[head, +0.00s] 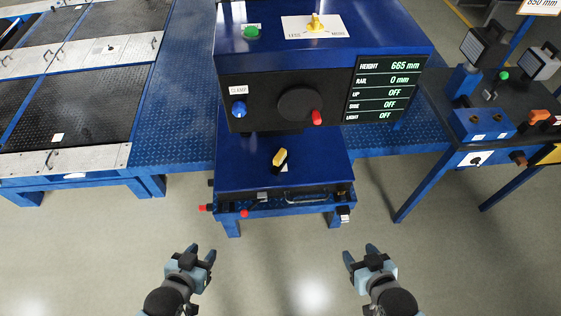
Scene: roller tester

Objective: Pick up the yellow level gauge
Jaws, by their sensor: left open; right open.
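A small yellow and black piece, which looks like the yellow level gauge (280,158), is on the blue lower deck (320,172) of the tester, below the control panel. It appears tilted; its exact shape is too small to tell. My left gripper (200,253) is open and empty over the floor, in front of the tester and to the left of the gauge. My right gripper (360,253) is open and empty over the floor, to the right of the gauge. Both are well apart from it.
The control panel (258,105) overhangs behind the gauge, with a blue clamp knob (239,109), a red-handled crank (299,104) and a display (385,90). A yellow knob (315,24) sits on top. A blue side table (470,165) stands right. Floor between my grippers is clear.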

